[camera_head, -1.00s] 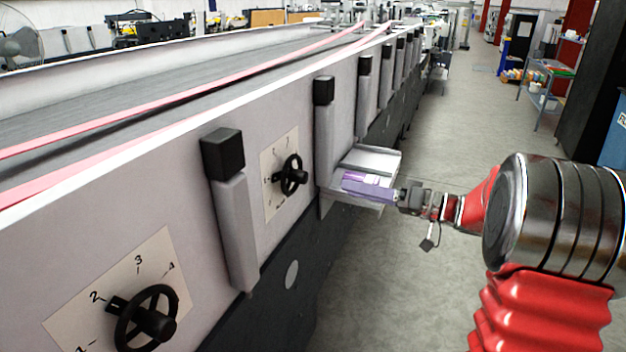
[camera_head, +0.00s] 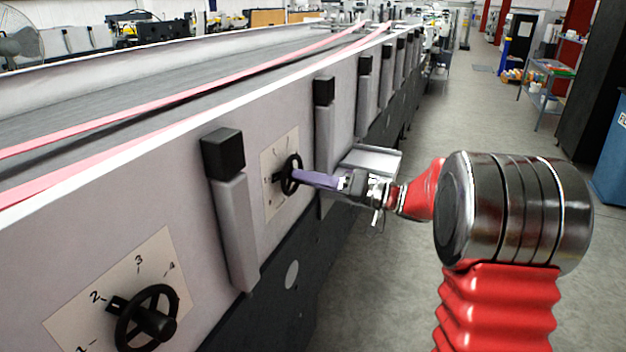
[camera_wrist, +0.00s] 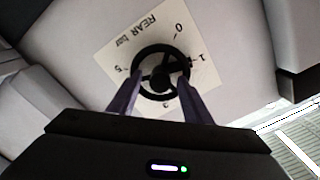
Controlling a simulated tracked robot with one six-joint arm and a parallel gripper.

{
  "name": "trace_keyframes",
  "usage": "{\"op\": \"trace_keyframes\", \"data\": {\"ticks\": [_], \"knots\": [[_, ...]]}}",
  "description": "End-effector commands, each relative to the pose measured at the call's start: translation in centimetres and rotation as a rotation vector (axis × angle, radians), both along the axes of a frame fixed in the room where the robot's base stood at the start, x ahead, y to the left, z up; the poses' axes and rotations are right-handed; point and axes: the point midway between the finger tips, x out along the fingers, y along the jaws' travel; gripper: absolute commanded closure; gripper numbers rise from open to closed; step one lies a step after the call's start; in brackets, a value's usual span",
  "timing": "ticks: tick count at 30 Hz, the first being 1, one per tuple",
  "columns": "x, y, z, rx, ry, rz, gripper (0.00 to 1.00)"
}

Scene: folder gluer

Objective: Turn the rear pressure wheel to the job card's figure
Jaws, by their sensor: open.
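The rear pressure wheel (camera_head: 291,174) is a black handwheel on a pale scale plate on the machine's side. In the wrist view the wheel (camera_wrist: 160,58) sits on a plate (camera_wrist: 117,42) lettered "REAR bar", with 0, 1 and 5 legible. A dark pointer block on it appears to lie near the 1. My gripper (camera_head: 297,176) is at the wheel, its purple fingers reaching it from the right. In the wrist view my gripper (camera_wrist: 160,80) is open, with a fingertip at each side of the wheel. Contact with the rim cannot be told. I see no readable job card.
A second black wheel (camera_head: 150,322) with its own numbered plate is nearer, at lower left. A grey black-topped post (camera_head: 235,215) stands between the wheels; another (camera_head: 324,130) stands just beyond the rear one. A metal tray (camera_head: 372,160) juts out behind my gripper.

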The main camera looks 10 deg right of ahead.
Motion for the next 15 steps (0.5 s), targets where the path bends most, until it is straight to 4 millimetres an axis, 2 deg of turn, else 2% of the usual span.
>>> {"op": "trace_keyframes", "data": {"ticks": [6, 15], "knots": [[-0.01, -0.02, 0.01, 0.0, 0.0, 0.0, 0.56], [-0.02, -0.05, 0.02, 0.0, 0.0, 0.0, 0.77]]}}
